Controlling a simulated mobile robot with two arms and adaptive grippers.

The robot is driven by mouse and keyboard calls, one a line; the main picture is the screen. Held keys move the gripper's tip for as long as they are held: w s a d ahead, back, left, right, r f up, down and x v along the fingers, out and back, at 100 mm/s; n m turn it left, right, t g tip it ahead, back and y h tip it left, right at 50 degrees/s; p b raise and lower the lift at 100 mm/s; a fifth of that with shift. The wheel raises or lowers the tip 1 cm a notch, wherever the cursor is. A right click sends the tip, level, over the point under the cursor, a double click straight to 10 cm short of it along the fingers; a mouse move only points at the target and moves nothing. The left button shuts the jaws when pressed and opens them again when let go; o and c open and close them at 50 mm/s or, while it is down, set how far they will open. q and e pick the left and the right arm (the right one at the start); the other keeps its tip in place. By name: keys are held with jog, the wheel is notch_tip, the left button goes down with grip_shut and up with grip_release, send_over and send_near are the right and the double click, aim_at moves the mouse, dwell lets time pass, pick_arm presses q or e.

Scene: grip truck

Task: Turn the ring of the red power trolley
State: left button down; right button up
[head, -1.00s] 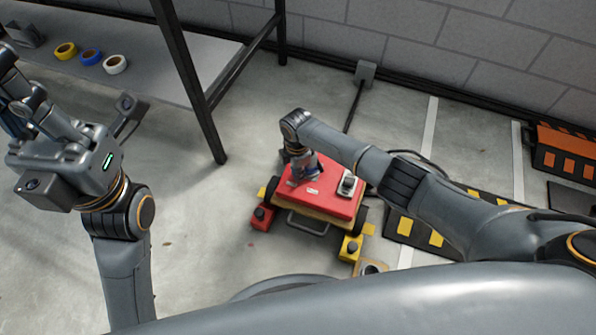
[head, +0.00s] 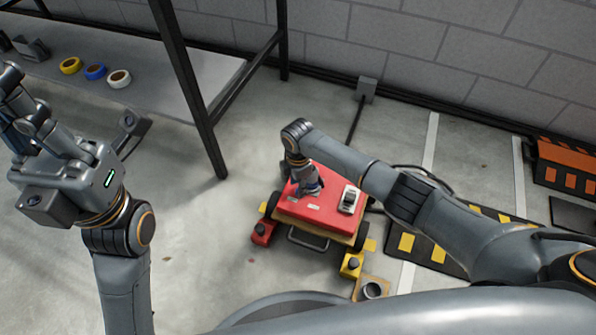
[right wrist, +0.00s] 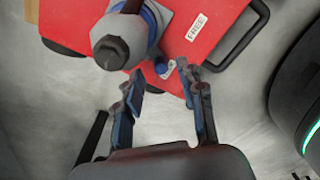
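The red power trolley (head: 322,212) stands on the floor below my right arm, and its red top also shows in the right wrist view (right wrist: 205,30). On its top is a grey round fitting (right wrist: 122,38) with a dark centre and a blue part at its side; a small blue-and-white piece (right wrist: 161,68) sits by its lower right edge. My right gripper (right wrist: 160,72) is open, its two fingers apart just below the fitting, with nothing held between them; in the head view it is over the trolley's left part. My left gripper (head: 22,112) is raised at the left, away from the trolley; its fingertips are unclear.
A label reading FREE (right wrist: 198,24) lies on the red top. A black handle (right wrist: 246,38) sticks out at the trolley's side. A workbench (head: 150,85) with tape rolls stands at the back left. A yellow-and-black ramp (head: 438,252) lies to the right.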

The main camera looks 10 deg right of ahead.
notch_tip(320, 180, up, 10)
dwell(0.3)
dwell(0.4)
